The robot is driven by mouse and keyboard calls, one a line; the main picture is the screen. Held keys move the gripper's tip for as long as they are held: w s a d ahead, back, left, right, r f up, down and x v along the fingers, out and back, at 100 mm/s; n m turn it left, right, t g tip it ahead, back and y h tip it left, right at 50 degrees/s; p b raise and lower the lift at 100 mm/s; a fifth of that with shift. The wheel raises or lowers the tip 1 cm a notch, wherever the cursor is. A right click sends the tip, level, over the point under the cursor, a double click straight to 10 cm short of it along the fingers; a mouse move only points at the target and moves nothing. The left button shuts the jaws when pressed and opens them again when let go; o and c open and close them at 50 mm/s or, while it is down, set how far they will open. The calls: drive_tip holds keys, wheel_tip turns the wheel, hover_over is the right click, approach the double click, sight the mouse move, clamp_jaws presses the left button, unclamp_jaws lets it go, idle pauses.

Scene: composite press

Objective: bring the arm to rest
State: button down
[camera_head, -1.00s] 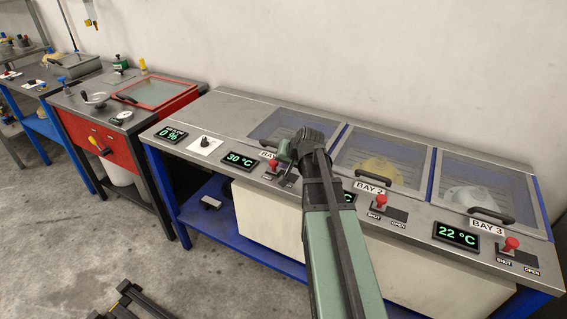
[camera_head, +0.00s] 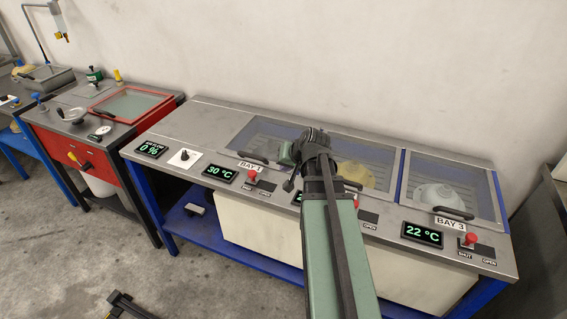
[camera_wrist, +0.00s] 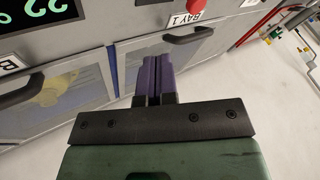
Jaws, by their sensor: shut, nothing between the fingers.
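My gripper (camera_wrist: 157,75) shows in the wrist view with its two purple fingers together and nothing between them. In the head view my green arm reaches forward over the bench, with the dark wrist in front of the bay lids. The fingers are hidden there. In the wrist view the gripper is over the press front, near the bay 1 handle (camera_wrist: 188,35); I cannot tell the gap.
The press bench (camera_head: 190,120) has glass-lidded bays. A yellow piece (camera_head: 356,173) lies in bay 2 and a pale one (camera_head: 437,195) in bay 3. Red levers such as this one (camera_head: 472,238) stand along the front. A red station (camera_head: 75,150) is to the left.

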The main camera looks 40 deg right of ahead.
drive_tip(key=s+a+n+g+p, duration=0.1)
drive_tip(key=s+a+n+g, duration=0.2)
drive_tip(key=a, duration=1)
drive_tip(key=s+a+n+g+h+p, duration=0.1)
drive_tip(key=s+a+n+g, duration=0.3)
drive_tip(key=a, duration=0.9)
drive_tip(key=shift+s+f+p, duration=0.25)
drive_tip(key=shift+s+p, duration=0.25)
drive_tip(key=shift+s, duration=0.2)
